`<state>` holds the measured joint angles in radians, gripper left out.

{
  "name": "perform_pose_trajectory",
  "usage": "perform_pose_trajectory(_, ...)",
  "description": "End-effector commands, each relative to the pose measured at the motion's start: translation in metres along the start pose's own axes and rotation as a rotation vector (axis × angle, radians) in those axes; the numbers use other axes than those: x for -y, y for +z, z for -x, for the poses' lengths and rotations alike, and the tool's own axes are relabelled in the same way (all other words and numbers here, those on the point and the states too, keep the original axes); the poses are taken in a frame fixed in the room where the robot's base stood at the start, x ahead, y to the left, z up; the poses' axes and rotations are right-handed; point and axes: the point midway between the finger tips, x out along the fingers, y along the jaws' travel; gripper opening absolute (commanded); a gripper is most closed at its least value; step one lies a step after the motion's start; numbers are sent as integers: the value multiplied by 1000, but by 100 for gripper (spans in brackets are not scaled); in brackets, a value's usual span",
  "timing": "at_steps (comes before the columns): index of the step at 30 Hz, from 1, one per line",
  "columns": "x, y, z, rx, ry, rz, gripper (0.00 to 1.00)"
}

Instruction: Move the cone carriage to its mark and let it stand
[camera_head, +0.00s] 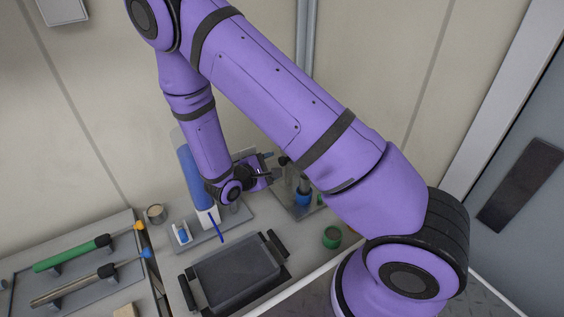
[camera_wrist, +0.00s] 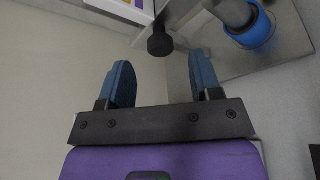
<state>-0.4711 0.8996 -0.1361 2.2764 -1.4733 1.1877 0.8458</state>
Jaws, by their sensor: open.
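My gripper (camera_head: 266,168) is at the back of the bench, between a blue upright cylinder and a metal stand. In the wrist view its two blue fingers (camera_wrist: 162,80) are apart, with nothing between them. A black round knob (camera_wrist: 160,42) on a short stem lies just beyond the fingertips, apart from them; it also seems to show in the head view (camera_head: 283,160). I take it to be part of the cone carriage, but cannot be sure. My arm hides part of this stand; no mark is distinguishable.
The blue cylinder (camera_head: 188,172) stands left of my gripper on a grey base. A dark tray (camera_head: 237,277) with black handles is in front. A green cup (camera_head: 332,237) is at right, a small tin (camera_head: 156,213) at left. Green and metal tools lie on a rack (camera_head: 98,283).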

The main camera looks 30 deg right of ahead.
Motion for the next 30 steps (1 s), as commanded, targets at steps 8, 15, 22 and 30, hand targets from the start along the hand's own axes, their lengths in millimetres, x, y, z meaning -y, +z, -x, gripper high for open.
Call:
perform_pose_trajectory(8, 0, 0, -41, 1, -1, 1, 58)
perform_pose_trajectory(15, 0, 0, -52, 0, 0, 1, 58)
perform_pose_trajectory(22, 0, 0, -52, 0, 1, 1, 58)
perform_pose_trajectory(30, 0, 0, -52, 0, 0, 1, 0)
